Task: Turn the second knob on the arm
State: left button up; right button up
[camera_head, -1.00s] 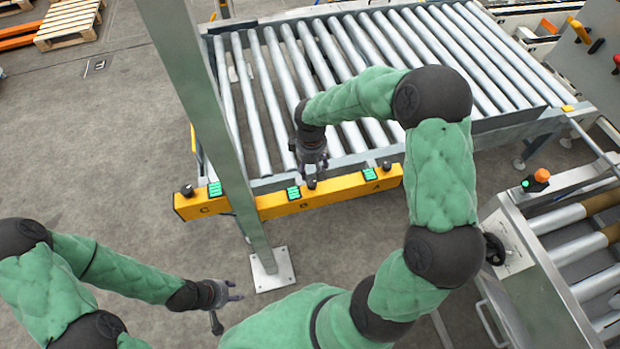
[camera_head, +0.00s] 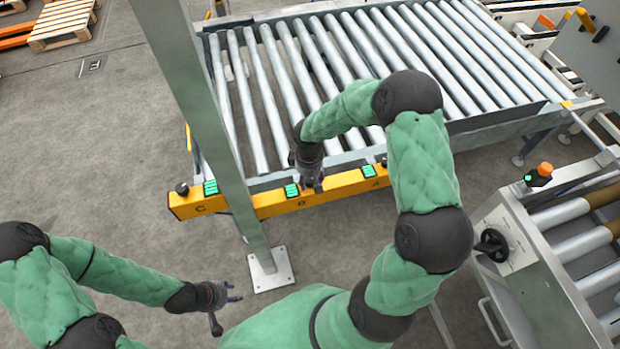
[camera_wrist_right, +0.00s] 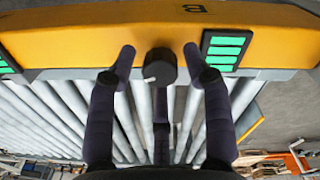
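A yellow bar (camera_head: 338,183) lettered C, B and A runs along the near end of the roller conveyor. Black knobs and green-lit panels sit on it. The knob at C (camera_head: 182,188) is at the left end. The black round knob at B (camera_wrist_right: 160,66), with a light mark on its face, is centred in the right wrist view. My right gripper (camera_head: 314,186) is at B and hides that knob in the head view. In the wrist view its dark fingers (camera_wrist_right: 158,54) stand apart either side of the knob, with gaps. My left gripper (camera_head: 232,291) is empty, fingers spread, low left.
A grey-green post (camera_head: 205,110) with a floor plate stands left of my right gripper, in front of the bar. A second roller unit (camera_head: 535,262) with a black handwheel (camera_head: 491,243) is at the right.

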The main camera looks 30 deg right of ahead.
aim_at(309, 181)
grip_shut()
jog(key=shift+n, duration=0.5)
jog(key=shift+o, duration=1.9)
grip_release()
notch_tip(309, 181, up, 12)
jog(key=shift+a, duration=0.15)
